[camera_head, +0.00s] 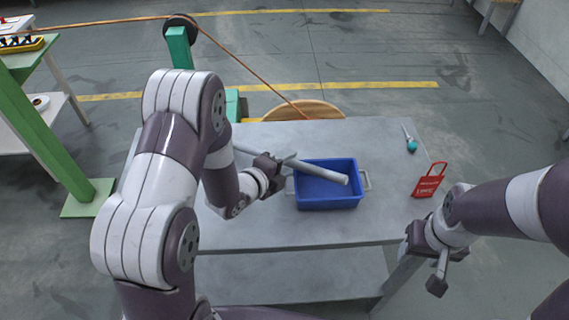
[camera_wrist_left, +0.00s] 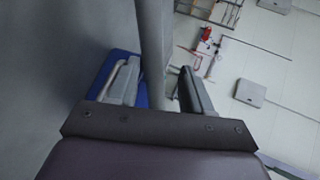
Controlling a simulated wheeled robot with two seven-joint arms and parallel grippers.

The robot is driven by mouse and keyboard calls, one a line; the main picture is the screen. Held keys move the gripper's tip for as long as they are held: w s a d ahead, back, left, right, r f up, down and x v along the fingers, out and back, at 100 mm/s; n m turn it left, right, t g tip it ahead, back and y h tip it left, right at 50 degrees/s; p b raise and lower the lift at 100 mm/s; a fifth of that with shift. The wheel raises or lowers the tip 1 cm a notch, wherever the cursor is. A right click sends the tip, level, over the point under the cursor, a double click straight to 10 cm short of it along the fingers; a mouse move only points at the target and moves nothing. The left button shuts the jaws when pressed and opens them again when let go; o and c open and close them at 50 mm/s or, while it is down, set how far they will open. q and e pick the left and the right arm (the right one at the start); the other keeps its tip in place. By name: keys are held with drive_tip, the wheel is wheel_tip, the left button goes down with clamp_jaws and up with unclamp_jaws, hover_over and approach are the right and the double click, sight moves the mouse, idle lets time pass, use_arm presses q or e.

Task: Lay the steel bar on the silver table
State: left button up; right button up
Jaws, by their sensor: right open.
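The steel bar (camera_head: 320,168) is a long grey rod, slanting from behind my left arm to a near end over the blue bin. My left gripper (camera_head: 284,162) is shut on the bar. In the left wrist view the bar (camera_wrist_left: 153,45) passes between the two fingers of the left gripper (camera_wrist_left: 160,85). The bar's far part is partly hidden by my arm. The silver table (camera_head: 375,220) is a grey metal table beneath the bar and bin. My right gripper (camera_head: 424,267) is open and empty, in front of the table's right front corner.
The blue bin (camera_head: 328,200) with side handles stands mid-table. A red tag-like item (camera_head: 429,181) and a teal-tipped tool (camera_head: 411,144) lie at the right. A wooden reel (camera_head: 305,110) is behind the table. Bare tabletop shows around the bin.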

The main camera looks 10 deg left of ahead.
use_arm(q)
drive_tip(key=shift+r+p, duration=0.35)
drive_tip(key=shift+p, duration=0.05)
drive_tip(key=shift+r+p, duration=0.6)
drive_tip(key=shift+p, duration=0.05)
drive_tip(key=s+a+r+n+g+y+b, duration=0.15)
drive_tip(key=s+a+n+g+y, duration=0.35)
drive_tip(key=s+a+n, duration=0.55)
drive_tip(key=s+d+r+n+g, duration=0.2)
drive_tip(key=s+d+n+g, duration=0.2)
drive_tip(key=s+n, duration=0.5)
drive_tip(key=n+g, duration=0.2)
drive_tip(key=n, duration=0.1)
drive_tip(key=shift+d+y, duration=0.35)
drive_tip(key=shift+y, duration=0.05)
